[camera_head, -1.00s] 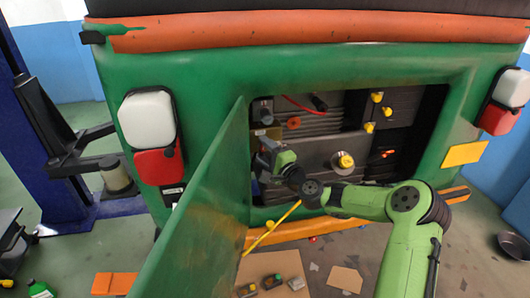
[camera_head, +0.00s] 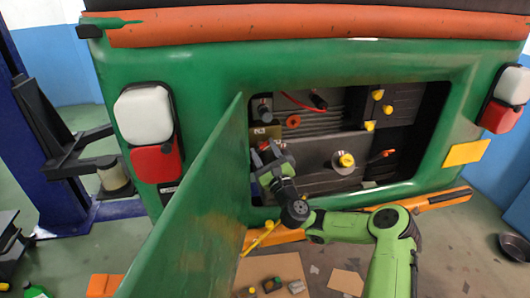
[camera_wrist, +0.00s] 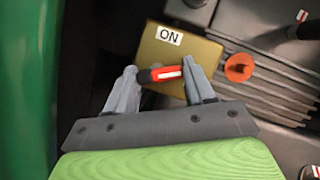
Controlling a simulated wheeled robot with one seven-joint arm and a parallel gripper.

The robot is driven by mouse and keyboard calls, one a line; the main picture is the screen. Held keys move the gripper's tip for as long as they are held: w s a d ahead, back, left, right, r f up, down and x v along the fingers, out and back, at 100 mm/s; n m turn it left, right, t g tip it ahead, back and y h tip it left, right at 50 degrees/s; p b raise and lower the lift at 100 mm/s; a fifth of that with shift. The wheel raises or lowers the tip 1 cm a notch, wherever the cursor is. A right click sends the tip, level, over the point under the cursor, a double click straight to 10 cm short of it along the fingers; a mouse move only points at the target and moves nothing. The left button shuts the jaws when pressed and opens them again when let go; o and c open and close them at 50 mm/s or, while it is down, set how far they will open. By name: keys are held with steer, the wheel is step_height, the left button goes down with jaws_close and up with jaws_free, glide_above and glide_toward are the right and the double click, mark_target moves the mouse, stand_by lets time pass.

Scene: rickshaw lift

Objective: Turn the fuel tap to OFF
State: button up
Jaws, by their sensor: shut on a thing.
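The fuel tap's red lever (camera_wrist: 167,73), with a white stripe, lies crosswise between the fingers of my gripper (camera_wrist: 163,82) in the wrist view. My gripper is shut on it, with a finger at each end. Behind it is a brass plate (camera_wrist: 178,58) with an "ON" label (camera_wrist: 169,35) above the lever. No OFF label can be made out. In the head view my gripper (camera_head: 269,152) is at the left side of the open engine bay, just below the plate (camera_head: 265,131). The lever is hidden there by the gripper.
The open green door (camera_head: 190,215) stands close to the left of my arm. An orange-red knob (camera_wrist: 238,68) is right of the plate. A yellow knob (camera_head: 345,160) and a red-orange lever (camera_head: 384,154) are further right in the bay.

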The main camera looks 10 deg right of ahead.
steer(key=m+h, duration=0.1)
steer(key=m, duration=0.1)
steer(key=m+h, duration=0.1)
steer(key=m, duration=0.2)
steer(key=m+h, duration=0.1)
steer(key=m, duration=0.1)
steer(key=shift+a+f+m+t+h, duration=0.15)
steer(key=shift+f+m+t+h, duration=0.15)
steer(key=shift+t+h, duration=0.1)
steer(key=shift+m, duration=0.4)
steer(key=o, duration=1)
steer(key=shift+r, duration=0.1)
steer(key=shift+o, duration=0.2)
steer(key=b+v, duration=0.4)
steer(key=v, duration=0.3)
steer(key=shift+s, duration=0.25)
steer(key=shift+s+f, duration=0.1)
steer(key=shift+f, duration=0.15)
